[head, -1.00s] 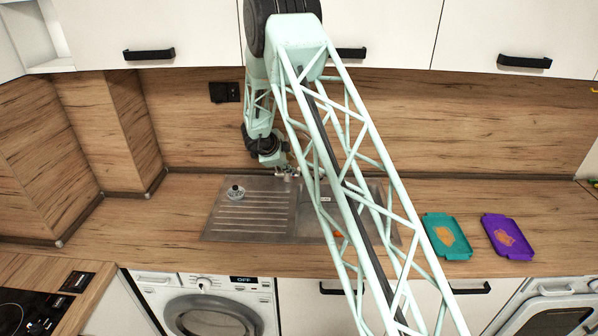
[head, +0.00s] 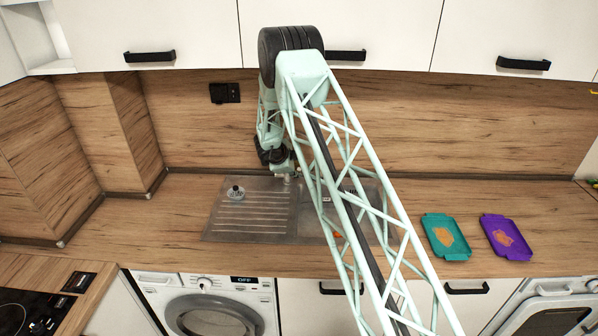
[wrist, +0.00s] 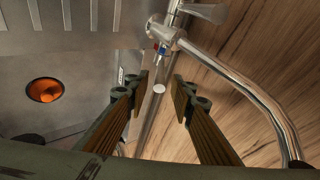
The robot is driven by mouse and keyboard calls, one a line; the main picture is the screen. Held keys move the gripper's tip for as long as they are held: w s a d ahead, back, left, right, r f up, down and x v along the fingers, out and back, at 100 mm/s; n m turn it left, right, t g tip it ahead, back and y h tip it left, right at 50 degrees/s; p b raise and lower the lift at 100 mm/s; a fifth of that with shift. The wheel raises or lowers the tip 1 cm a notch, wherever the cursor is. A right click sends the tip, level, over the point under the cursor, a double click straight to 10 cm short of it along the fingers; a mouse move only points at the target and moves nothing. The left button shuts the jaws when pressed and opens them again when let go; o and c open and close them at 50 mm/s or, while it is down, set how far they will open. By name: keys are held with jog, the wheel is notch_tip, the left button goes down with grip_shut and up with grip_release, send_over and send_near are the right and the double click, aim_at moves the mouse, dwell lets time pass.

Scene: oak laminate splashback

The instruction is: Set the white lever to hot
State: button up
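In the wrist view, a chrome tap (wrist: 160,31) with a long curved spout shows at the top. It has small red and blue marks on its body. A small whitish round piece (wrist: 159,88) shows between my fingertips; I cannot tell for sure whether it is the end of the white lever. My gripper (wrist: 161,80) is open, its two fingers apart on either side of that piece, with no clear contact. In the head view my arm hides most of the tap, and the lever cannot be made out.
The steel sink with its ribbed drainer (head: 250,215) lies below my arm, and an orange-lit drain (wrist: 45,90) shows in the wrist view. A teal tray (head: 446,237) and a purple tray (head: 507,237) lie right of the sink. The wooden splashback (head: 430,125) is close behind.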

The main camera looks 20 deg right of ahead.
jog(key=shift+x, duration=1.75)
jog(key=shift+c, duration=0.4)
grip_shut()
